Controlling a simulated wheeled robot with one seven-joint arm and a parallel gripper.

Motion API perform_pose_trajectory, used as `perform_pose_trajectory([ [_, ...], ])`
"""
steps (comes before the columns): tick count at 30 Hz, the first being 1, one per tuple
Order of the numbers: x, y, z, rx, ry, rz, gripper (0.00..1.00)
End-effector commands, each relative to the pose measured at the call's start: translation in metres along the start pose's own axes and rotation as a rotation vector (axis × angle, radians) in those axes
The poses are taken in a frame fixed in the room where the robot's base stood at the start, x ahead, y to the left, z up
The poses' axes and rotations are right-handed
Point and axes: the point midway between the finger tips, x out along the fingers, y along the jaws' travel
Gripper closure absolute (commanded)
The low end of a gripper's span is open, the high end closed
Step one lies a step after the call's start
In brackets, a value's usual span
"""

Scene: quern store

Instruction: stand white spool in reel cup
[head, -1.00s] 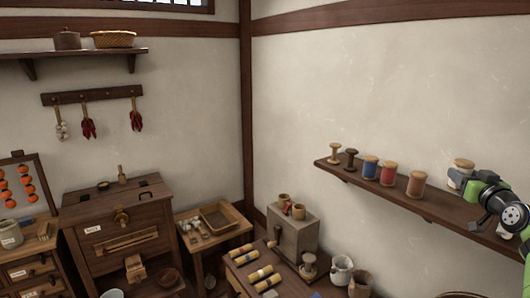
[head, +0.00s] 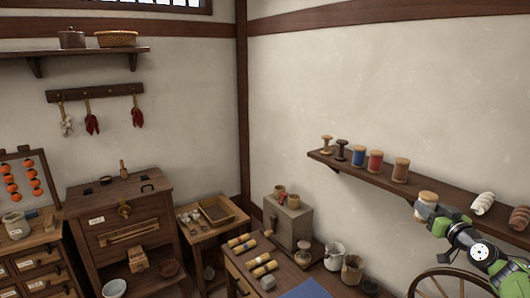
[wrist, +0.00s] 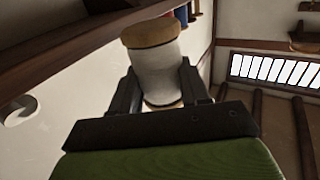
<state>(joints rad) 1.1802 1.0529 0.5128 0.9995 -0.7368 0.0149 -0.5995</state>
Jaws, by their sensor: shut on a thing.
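The white spool (head: 427,199) has pale wooden ends. In the head view it is at my gripper (head: 424,212), in front of the wall shelf's edge. In the wrist view my gripper (wrist: 162,98) is shut on the spool (wrist: 156,68), with a dark finger on each side of its white body. The spool's lower end is partly hidden by the gripper. Small cups (head: 280,193) stand on a grey box, and a brown cup (head: 352,269) stands on the low table. I cannot tell which cup is the reel cup.
The wall shelf (head: 362,176) carries several wooden and coloured spools (head: 375,161) at left and white twisted skeins (head: 482,203) at right. The low table holds yellow rolls (head: 258,262), a white jug (head: 333,255) and a blue cloth (head: 306,289). A spoked wheel (head: 455,283) stands at lower right.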

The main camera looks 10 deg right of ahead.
Motion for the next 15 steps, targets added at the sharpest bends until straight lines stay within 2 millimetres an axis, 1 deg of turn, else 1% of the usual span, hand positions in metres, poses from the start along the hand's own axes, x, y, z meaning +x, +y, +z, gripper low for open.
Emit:
perform_pose_trajectory([
  [1,0.001,-0.008,0.023,0.011,-0.004,-0.027,0.85],
  [2,0.002,-0.014,0.034,0.011,-0.004,-0.046,0.85],
  [3,0.002,-0.023,0.052,0.013,-0.004,-0.075,0.85],
  [5,0.001,-0.039,0.082,0.014,-0.004,-0.126,0.85],
  [6,-0.001,-0.053,0.104,0.017,-0.004,-0.169,0.85],
  [8,-0.005,-0.078,0.137,0.019,-0.002,-0.241,0.85],
  [9,-0.009,-0.096,0.158,0.020,-0.002,-0.291,0.85],
  [11,-0.018,-0.124,0.187,0.019,0.000,-0.370,0.85],
  [12,-0.024,-0.144,0.205,0.019,0.000,-0.423,0.85],
  [14,-0.036,-0.175,0.229,0.018,0.000,-0.506,0.85],
  [15,-0.046,-0.197,0.243,0.018,0.001,-0.561,0.85],
])
